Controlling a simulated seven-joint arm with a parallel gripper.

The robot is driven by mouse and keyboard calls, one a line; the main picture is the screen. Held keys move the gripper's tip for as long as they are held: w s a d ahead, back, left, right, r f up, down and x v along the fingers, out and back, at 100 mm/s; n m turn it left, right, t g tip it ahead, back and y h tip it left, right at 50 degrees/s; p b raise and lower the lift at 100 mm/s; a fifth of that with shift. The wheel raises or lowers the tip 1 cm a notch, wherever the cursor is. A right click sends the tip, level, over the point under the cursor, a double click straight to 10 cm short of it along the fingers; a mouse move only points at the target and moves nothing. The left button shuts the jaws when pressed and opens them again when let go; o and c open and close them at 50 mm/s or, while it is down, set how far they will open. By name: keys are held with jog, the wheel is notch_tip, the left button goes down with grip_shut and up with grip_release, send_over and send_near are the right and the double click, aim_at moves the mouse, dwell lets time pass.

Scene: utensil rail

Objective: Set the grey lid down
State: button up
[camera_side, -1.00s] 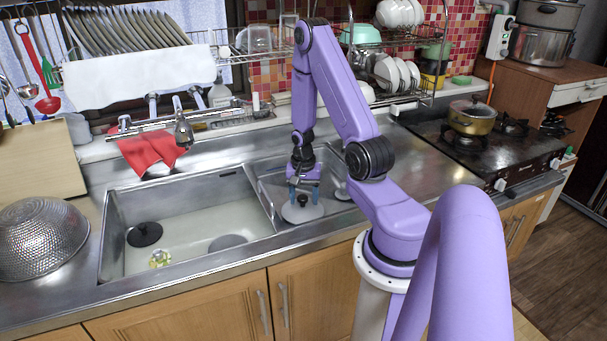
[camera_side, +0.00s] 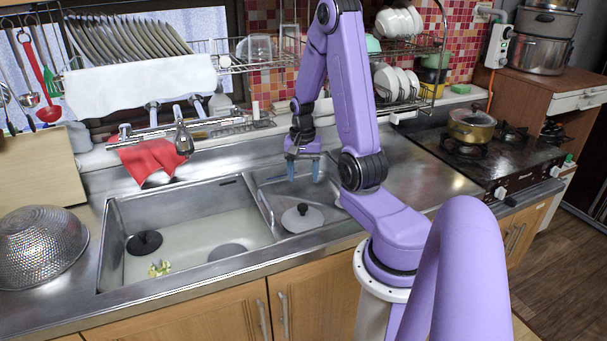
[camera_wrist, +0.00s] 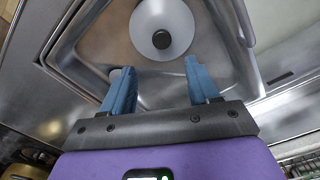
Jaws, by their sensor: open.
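The grey lid (camera_side: 302,217) with a black knob lies in the small right-hand sink basin (camera_side: 268,206), knob up. It also shows in the wrist view (camera_wrist: 172,22), near the top of the picture and beyond the fingertips. My gripper (camera_side: 303,171) is open and empty, with its blue fingers apart. It hangs above and behind the lid, clear of it. In the wrist view the two blue fingers (camera_wrist: 157,78) stand wide apart with nothing between them.
The large left basin (camera_side: 190,220) holds a black round piece (camera_side: 145,243) and a small yellowish item (camera_side: 159,268). A metal colander (camera_side: 40,245) stands at left. A red cloth (camera_side: 150,160) and the faucet (camera_side: 182,135) are behind. A pot (camera_side: 471,128) sits on the stove at right.

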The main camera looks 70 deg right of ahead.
jog(key=w+a+r+n, duration=0.1)
jog(key=a+r+n, duration=0.2)
jog(key=a+n, duration=0.55)
jog(key=w+a+r+n, duration=0.1)
jog(key=a+r+n, duration=0.3)
jog(key=a, duration=0.8)
jog(key=s+a+r+n, duration=0.1)
jog(key=s+a+n, duration=0.4)
jog(key=s+n, duration=0.2)
jog(key=s+a+r+n, duration=0.2)
jog(key=s+a+n, duration=0.3)
jog(key=s+n, duration=0.2)
jog(key=shift+s+a+r+n+y, duration=0.2)
jog(key=shift+s+r+n+y, duration=0.1)
jog(key=shift+s+n, duration=0.1)
